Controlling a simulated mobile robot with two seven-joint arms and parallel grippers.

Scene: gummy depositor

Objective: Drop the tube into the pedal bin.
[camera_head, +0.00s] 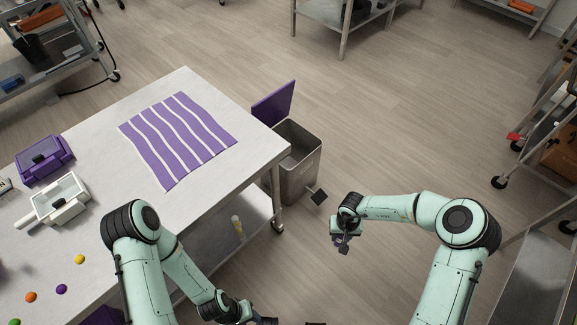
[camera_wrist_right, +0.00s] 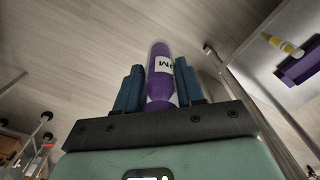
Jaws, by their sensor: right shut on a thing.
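The tube (camera_wrist_right: 160,65) is purple with a white lettered label. In the right wrist view it stands between the two blue fingers of my right gripper (camera_wrist_right: 160,82), which is shut on it. In the head view my right gripper (camera_head: 342,243) hangs over the floor, to the right of and nearer than the pedal bin, clear of it. The pedal bin (camera_head: 298,183) is a grey square bin beside the table corner. Its purple lid (camera_head: 273,103) is up and its mouth is open. My left gripper (camera_head: 264,321) is at the bottom edge, partly cut off; its jaws are unclear.
The table (camera_head: 205,195) carries a purple striped mat (camera_head: 180,138), a purple box (camera_head: 44,160), a white box (camera_head: 60,199) and several coloured balls. A yellow-topped item (camera_head: 238,225) stands on its lower shelf. Racks stand at the right.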

